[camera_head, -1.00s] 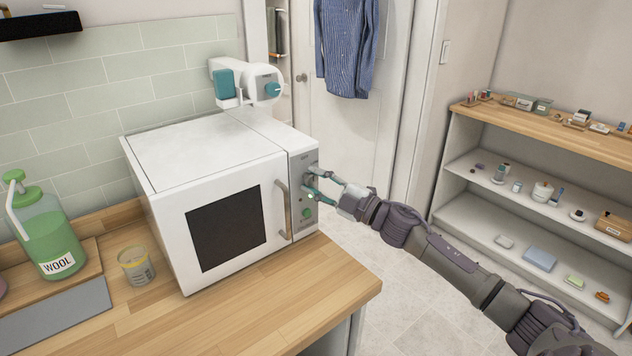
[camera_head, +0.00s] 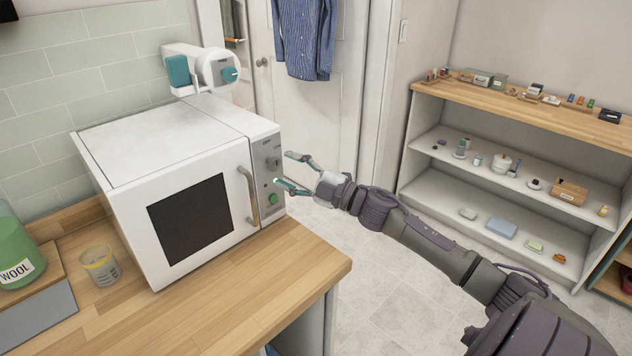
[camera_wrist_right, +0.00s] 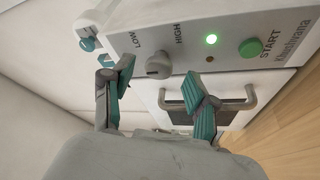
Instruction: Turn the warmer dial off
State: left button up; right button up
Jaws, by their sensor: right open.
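The warmer (camera_head: 165,142) is a white box with a dark window, standing on the wooden counter. Its grey dial (camera_wrist_right: 159,65) sits on the control panel between the LOW and HIGH labels; the dial also shows in the head view (camera_head: 273,163). My left gripper is out of view.
The warmer's door handle (camera_head: 249,195) sticks out beside the panel. A cup (camera_head: 100,265) and a green WOOL bottle (camera_head: 17,250) stand on the counter at left. A shelf unit (camera_head: 520,110) with small items stands at right. Open floor lies between.

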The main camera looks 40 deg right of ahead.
jog(key=v, duration=0.9)
jog(key=shift+s+d, duration=0.1)
jog(key=s+d+f+m+g+h, duration=0.1)
jog(key=d+f+m+h, duration=0.25)
jog(key=f, duration=0.55)
jog(key=d+f+m+h, duration=0.3)
jog(key=f+m+h, duration=0.1)
jog(key=f, duration=0.5)
jog(key=s+f+m+g+h, duration=0.1)
jog(key=s+f+m+g, duration=0.15)
jog(key=f, duration=0.55)
jog(key=s+a+f+m+g+h, duration=0.1)
jog(key=s+f, duration=0.3)
jog(key=f, duration=0.4)
jog(key=s+f+m+g+h, duration=0.1)
jog(key=s+f+m+g, duration=0.15)
jog(key=f, duration=0.55)
jog(key=s+a+f+g, duration=0.2)
jog(key=s+a+f, duration=0.3)
jog(key=s+f, duration=0.4)
jog(key=s+a+f+g+y, duration=0.1)
jog(key=s+a+f+g, duration=0.3)
jog(key=s+a+f, duration=0.3)
jog(key=s+a+f+m+g+y, duration=0.1)
jog(key=s+a+f+g, duration=0.3)
jog(key=s+a+f, duration=0.4)
jog(key=s+a, duration=0.5)
jog(key=s, duration=0.3)
jog(key=shift+s+f, duration=0.2)
jog(key=shift+s, duration=0.1)
